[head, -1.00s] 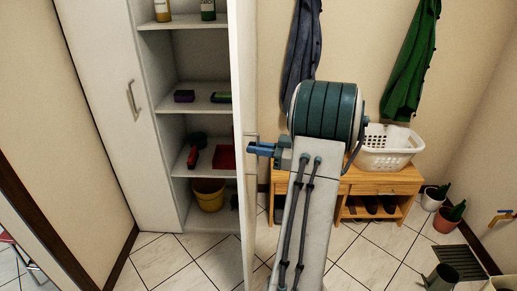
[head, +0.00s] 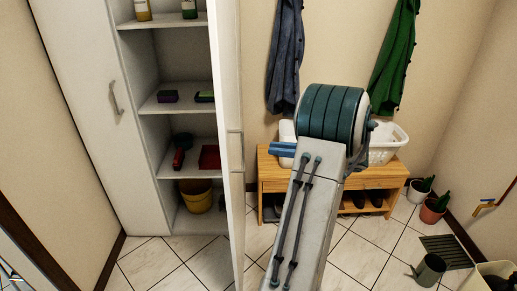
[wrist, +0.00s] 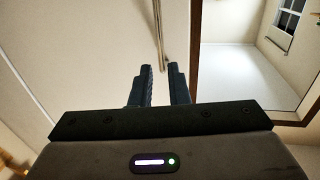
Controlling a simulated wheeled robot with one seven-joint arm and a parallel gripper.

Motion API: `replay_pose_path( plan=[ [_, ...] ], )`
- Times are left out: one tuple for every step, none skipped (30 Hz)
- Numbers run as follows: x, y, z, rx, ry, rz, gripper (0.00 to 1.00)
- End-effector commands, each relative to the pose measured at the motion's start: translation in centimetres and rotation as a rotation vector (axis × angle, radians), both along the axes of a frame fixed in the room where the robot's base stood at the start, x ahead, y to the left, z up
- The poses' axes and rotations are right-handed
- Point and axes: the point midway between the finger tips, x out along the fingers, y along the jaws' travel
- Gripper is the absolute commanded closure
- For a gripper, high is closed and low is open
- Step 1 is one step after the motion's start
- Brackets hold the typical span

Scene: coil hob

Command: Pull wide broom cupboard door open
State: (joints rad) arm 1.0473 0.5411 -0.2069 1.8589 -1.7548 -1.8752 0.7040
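The wide broom cupboard door (head: 226,60) stands far open and shows almost edge-on in the head view, with shelves exposed to its left. Its bar handle (head: 238,150) is on the face toward my arm. My gripper (head: 276,149) is to the right of the handle, with a gap between them. In the wrist view, the two dark fingers (wrist: 159,85) are parted with nothing held between them. The handle bar (wrist: 158,35) shows beyond the fingertips, roughly in line with the gap. My arm hides part of the gripper in the head view.
A narrow closed door with a handle (head: 115,97) is left of the shelves. Inside are a yellow bucket (head: 196,196) and a red dustpan (head: 209,157). A wooden bench (head: 272,178) with a white basket (head: 386,146) stands behind my arm. Tiled floor (head: 165,268) is clear in front.

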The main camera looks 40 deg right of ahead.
Motion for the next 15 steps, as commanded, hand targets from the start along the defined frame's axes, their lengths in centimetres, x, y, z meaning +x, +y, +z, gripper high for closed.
replay_pose_path(
  plan=[
    [-0.7, -0.6, -0.1, -0.001, 0.001, -0.002, 0.85],
    [-1.0, -0.9, -0.1, -0.001, -0.001, -0.001, 0.85],
    [-1.4, -1.2, -0.1, -0.001, -0.001, -0.002, 0.85],
    [-1.7, -1.4, 0.0, -0.001, -0.001, -0.001, 0.85],
    [-1.9, -1.6, 0.0, -0.001, -0.001, 0.000, 0.85],
    [-2.1, -1.8, 0.0, -0.001, -0.001, 0.001, 0.85],
    [-2.3, -1.9, 0.0, -0.001, -0.001, 0.001, 0.85],
    [-2.4, -1.9, 0.0, 0.000, 0.000, 0.002, 0.85],
    [-2.5, -2.0, 0.0, 0.000, 0.000, 0.002, 0.85],
    [-2.6, -2.0, 0.0, 0.000, 0.000, 0.002, 0.85],
    [-2.6, -2.1, 0.0, 0.000, 0.000, 0.002, 0.85],
    [-2.6, -2.1, 0.0, 0.000, 0.000, 0.002, 0.85],
    [-2.6, -2.1, 0.0, 0.000, 0.000, 0.002, 0.85],
    [-2.6, -2.1, 0.0, 0.000, 0.000, 0.002, 0.85],
    [-2.6, -2.1, 0.0, 0.000, 0.000, 0.002, 0.85]
  ],
)
